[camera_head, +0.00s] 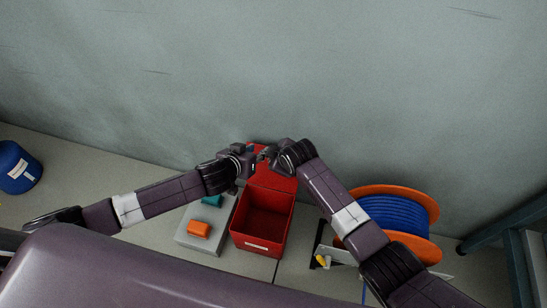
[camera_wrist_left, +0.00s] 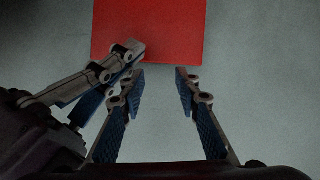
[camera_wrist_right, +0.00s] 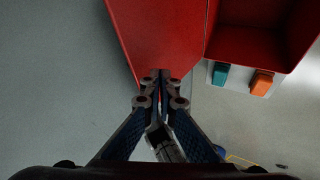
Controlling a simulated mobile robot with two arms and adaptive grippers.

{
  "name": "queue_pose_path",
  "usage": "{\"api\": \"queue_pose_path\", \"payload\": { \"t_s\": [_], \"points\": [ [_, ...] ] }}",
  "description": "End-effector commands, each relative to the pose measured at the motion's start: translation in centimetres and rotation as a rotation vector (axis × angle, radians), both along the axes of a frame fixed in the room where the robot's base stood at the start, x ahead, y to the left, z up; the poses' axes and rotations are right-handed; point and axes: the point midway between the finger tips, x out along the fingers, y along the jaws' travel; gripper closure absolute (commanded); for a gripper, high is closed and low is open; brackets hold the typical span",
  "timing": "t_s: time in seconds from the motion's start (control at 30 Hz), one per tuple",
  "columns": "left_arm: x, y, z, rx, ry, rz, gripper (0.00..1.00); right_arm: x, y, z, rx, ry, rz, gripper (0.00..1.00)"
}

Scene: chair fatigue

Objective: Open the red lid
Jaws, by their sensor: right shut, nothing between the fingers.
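The red box (camera_head: 262,238) stands on the worktop in the head view with its inside open to view. Its red lid (camera_head: 272,181) is raised at the back of the box, partly hidden by my grippers. The lid also shows in the left wrist view (camera_wrist_left: 150,25) and the right wrist view (camera_wrist_right: 160,35). My left gripper (camera_wrist_left: 160,72) is open and empty just off the lid's edge. My right gripper (camera_wrist_right: 160,76) is shut and empty, with its tips at the lid's edge; contact is unclear. Its fingers also show in the left wrist view, close beside my left gripper.
An orange spool with blue cable (camera_head: 395,213) stands at the right. A blue container (camera_head: 18,170) stands far left. The wall is close behind.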

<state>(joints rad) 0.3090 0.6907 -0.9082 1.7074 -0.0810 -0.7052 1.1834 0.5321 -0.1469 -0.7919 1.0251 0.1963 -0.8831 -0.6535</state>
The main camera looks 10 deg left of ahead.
Motion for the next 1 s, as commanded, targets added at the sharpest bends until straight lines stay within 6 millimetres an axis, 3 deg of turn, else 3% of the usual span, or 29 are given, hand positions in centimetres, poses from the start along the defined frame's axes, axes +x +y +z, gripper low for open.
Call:
{"api": "queue_pose_path", "payload": {
  "t_s": [0.03, 0.27, 0.43, 0.6, 0.8, 1.0],
  "points": [
    [-1.7, -0.6, -0.1, 0.027, 0.025, -0.001, 0.70, 0.0, 0.0, 0.0, 0.000, 0.000, 0.000, 1.00],
    [-7.0, -1.9, 0.5, 0.199, 0.077, -0.085, 0.70, 0.0, 0.0, 0.0, 0.000, 0.000, 0.000, 1.00],
    [-11.4, -0.6, 0.8, 0.330, 0.146, -0.139, 0.70, 0.0, 0.0, 0.0, 0.000, 0.000, 0.000, 1.00],
    [-16.7, 2.3, 1.0, 0.455, 0.256, -0.192, 0.70, 0.0, 0.0, 0.0, 0.000, 0.000, 0.000, 1.00],
    [-24.6, 2.4, 1.6, 0.347, 0.440, -0.158, 0.70, 0.0, 0.0, 0.0, 0.000, 0.000, 0.000, 1.00],
    [-29.5, 2.2, 2.5, 0.255, 0.552, -0.122, 0.70, 0.0, 0.0, 0.0, 0.000, 0.000, 0.000, 1.00]
  ]
}}
